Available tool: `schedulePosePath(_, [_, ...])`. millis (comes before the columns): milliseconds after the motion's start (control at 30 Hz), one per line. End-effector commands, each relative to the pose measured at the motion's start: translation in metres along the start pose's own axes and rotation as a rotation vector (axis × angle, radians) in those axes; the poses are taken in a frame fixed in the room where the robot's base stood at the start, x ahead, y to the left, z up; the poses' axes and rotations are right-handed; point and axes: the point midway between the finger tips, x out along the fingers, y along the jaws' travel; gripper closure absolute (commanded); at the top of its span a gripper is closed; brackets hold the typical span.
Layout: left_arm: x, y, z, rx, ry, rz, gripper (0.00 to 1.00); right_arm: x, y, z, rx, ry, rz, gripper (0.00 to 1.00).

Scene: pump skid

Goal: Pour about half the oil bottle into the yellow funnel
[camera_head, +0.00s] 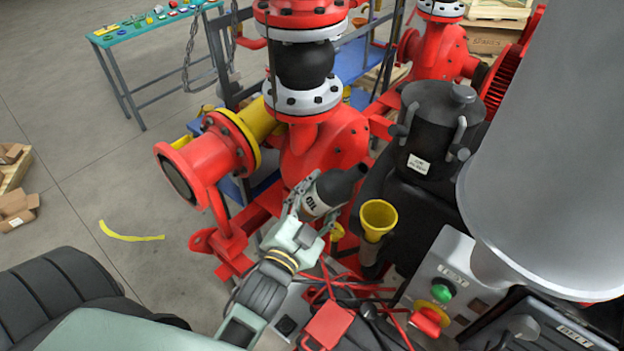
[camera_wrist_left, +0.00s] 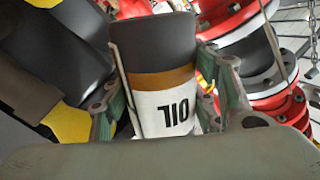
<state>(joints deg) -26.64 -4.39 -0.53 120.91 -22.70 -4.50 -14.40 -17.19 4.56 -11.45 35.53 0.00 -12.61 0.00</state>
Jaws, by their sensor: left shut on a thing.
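In the left wrist view the bottle (camera_wrist_left: 160,90) sits between the two fingers of the left gripper (camera_wrist_left: 165,112). The yellow funnel (camera_head: 378,218) stands open-side up just right of and below the bottle's neck in the head view, apart from it in the picture. No oil stream shows. My right gripper is not in view.
A black tank (camera_head: 437,135) stands right of the funnel. Red pump piping (camera_head: 325,150) is behind the bottle.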

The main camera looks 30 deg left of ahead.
Motion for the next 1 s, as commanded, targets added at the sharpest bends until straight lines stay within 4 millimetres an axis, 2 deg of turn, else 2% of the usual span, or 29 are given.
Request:
schedulePosePath(33, [0.000, -0.004, -0.004, -0.091, 0.002, -0.003, 0.79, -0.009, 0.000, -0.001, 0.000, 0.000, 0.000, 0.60])
schedulePosePath(200, [0.001, -0.005, -0.002, -0.330, 0.005, -0.002, 0.79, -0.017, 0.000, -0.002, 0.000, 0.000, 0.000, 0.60])
schedulePosePath(567, [0.001, -0.003, -0.001, -0.386, 0.006, -0.002, 0.79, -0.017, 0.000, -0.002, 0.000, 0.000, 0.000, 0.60])
schedulePosePath(800, [0.001, 0.007, -0.003, -0.573, 0.006, -0.002, 0.79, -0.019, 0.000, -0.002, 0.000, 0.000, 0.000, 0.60])
schedulePosePath(1000, [0.001, 0.007, -0.003, -0.572, 0.007, -0.002, 0.79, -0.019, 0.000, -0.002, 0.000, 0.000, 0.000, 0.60])
